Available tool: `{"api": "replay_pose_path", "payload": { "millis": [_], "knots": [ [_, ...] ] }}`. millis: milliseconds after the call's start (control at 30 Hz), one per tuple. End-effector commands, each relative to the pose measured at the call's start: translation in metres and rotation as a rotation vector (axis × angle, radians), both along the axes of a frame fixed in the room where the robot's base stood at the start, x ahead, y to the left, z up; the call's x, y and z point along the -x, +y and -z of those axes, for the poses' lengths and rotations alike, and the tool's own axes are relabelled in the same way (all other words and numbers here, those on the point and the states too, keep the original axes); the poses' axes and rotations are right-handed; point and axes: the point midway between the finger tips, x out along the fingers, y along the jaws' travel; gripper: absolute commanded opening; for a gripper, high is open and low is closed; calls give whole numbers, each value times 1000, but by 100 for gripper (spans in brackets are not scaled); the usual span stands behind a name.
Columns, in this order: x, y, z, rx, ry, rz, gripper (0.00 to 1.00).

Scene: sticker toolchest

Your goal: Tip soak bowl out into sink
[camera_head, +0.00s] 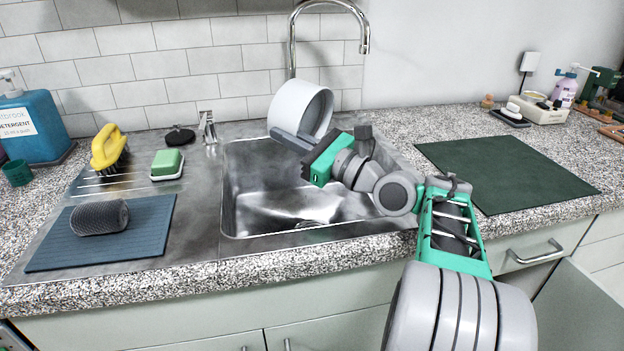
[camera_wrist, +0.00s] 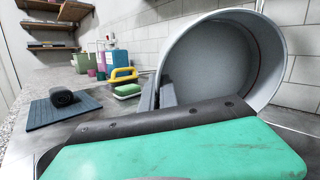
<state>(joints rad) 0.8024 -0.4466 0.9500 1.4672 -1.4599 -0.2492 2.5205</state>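The soak bowl (camera_head: 302,107) is a white-grey round bowl held above the back of the sink (camera_head: 232,200). It is tilted on its side, and its opening faces right in the head view. In the wrist view the bowl (camera_wrist: 225,60) shows its hollow inside, which looks empty. My gripper (camera_head: 292,140) is at the bowl's lower edge, and its grey fingers (camera_wrist: 157,95) appear closed on the rim. The exact contact is partly hidden. The steel sink basin below is partly hidden by my arm.
The tall faucet (camera_head: 364,42) rises close behind the bowl. A yellow brush (camera_head: 108,147), a green sponge (camera_head: 167,163) and a blue mat (camera_head: 150,228) with a dark roll (camera_head: 99,217) lie left of the sink. A dark green mat (camera_head: 508,172) lies right.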

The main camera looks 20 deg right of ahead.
Motion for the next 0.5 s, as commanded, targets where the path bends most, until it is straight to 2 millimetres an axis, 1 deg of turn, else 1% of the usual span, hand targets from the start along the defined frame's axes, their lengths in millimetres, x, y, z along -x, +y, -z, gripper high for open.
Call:
{"api": "replay_pose_path", "payload": {
  "millis": [67,500],
  "knots": [
    [1,0,2,-3,-12,0,0],
    [3,-3,-12,-35,-53,-1,0]
  ]
}}
